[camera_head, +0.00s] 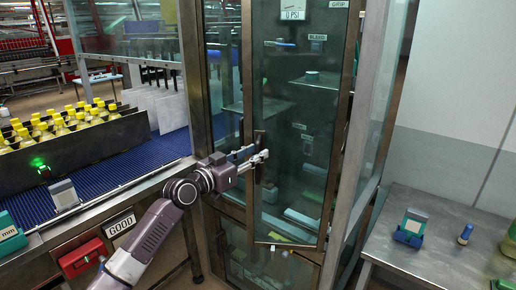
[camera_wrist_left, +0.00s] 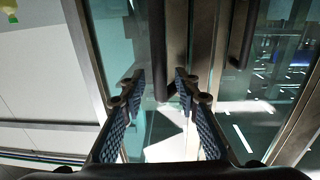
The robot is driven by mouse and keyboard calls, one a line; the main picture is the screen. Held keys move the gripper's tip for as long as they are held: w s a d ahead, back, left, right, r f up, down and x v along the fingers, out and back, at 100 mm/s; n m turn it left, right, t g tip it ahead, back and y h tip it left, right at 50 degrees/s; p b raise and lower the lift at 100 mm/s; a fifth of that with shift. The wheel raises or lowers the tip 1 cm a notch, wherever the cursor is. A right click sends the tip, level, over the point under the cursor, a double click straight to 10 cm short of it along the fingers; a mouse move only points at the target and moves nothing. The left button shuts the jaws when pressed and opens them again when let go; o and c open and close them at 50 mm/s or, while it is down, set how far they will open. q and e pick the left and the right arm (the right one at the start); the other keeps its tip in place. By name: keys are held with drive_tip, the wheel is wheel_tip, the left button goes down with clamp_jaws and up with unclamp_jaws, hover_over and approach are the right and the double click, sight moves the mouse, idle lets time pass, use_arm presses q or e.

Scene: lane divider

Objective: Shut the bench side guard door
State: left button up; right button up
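The guard door (camera_head: 300,110) is a tall glass panel in a dark metal frame, in the middle of the head view. It looks slightly ajar, its lower edge standing off the cabinet; the exact gap is unclear. My left gripper (camera_head: 258,154) is at the door's left edge, by a dark upright handle. In the left wrist view the two padded fingers (camera_wrist_left: 162,95) are spread apart. A dark vertical bar handle (camera_wrist_left: 158,50) shows between and beyond them, and I see no finger contact with it. My right gripper is in neither view.
A blue conveyor (camera_head: 115,160) with yellow-capped bottles (camera_head: 60,122) lies left. A red box (camera_head: 82,257) and a GOOD sign (camera_head: 120,224) are on its front. A metal table (camera_head: 440,245) stands right. A second dark handle (camera_wrist_left: 244,35) shows in the wrist view.

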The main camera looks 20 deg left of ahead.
use_arm(q)
drive_tip(key=shift+x, duration=0.9)
drive_tip(key=shift+c, duration=0.6)
clamp_jaws()
